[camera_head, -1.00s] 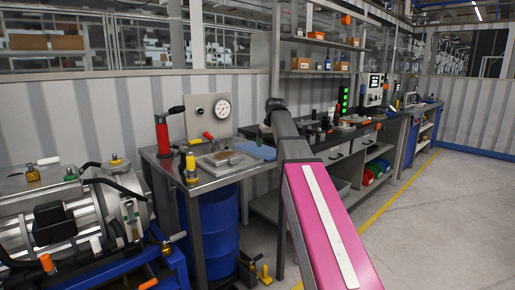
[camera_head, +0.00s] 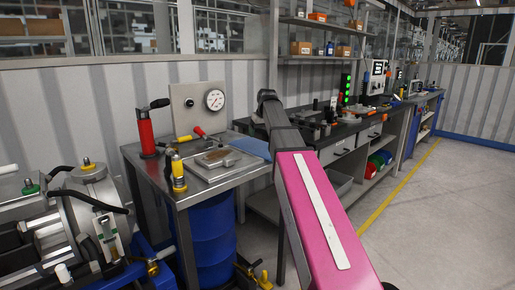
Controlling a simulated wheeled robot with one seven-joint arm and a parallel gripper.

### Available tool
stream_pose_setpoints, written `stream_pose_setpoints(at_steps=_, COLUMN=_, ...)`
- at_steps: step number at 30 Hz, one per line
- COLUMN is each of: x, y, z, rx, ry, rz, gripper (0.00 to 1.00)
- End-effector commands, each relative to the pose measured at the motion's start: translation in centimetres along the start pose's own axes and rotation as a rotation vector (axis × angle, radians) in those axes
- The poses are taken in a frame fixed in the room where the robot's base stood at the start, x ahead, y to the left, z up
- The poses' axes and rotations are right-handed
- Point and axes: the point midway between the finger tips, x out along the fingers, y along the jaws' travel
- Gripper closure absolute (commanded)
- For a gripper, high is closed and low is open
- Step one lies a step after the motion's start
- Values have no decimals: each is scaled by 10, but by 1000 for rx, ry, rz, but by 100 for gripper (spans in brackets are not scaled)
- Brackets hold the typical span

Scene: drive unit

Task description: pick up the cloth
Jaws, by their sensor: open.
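A flat blue cloth (camera_head: 252,147) lies at the back right of the steel-topped workbench (camera_head: 176,192), behind a metal fixture plate. The end of my raised arm passes just right of it and partly covers the area beside it. My arm reaches away from the camera, and its far end is dark and small. No gripper fingers show, and nothing held can be seen.
On the bench stand a red cylinder with a lever (camera_head: 147,134), a yellow-topped bottle (camera_head: 178,173), a pressure gauge panel (camera_head: 201,108) and a fixture plate (camera_head: 219,161). A blue drum (camera_head: 213,235) stands below. Machinery crowds the left; open floor (camera_head: 440,220) lies right.

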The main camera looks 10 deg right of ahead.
Motion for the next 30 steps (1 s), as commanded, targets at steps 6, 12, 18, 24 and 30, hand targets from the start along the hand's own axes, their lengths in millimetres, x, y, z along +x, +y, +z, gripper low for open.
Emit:
stream_pose_setpoints(at_steps=6, x=30, y=0, z=0, rx=0, ry=-1, rz=0, gripper=15)
stream_pose_setpoints(at_steps=12, x=52, y=0, z=0, rx=0, ry=-1, rz=0, gripper=15)
stream_pose_setpoints(at_steps=18, x=64, y=0, z=0, rx=0, ry=0, rz=0, gripper=15)
stream_pose_setpoints(at_steps=24, x=67, y=0, z=0, rx=0, ry=0, rz=0, gripper=15)
stream_pose_setpoints(at_steps=30, x=68, y=0, z=0, rx=0, ry=-1, rz=-1, gripper=17)
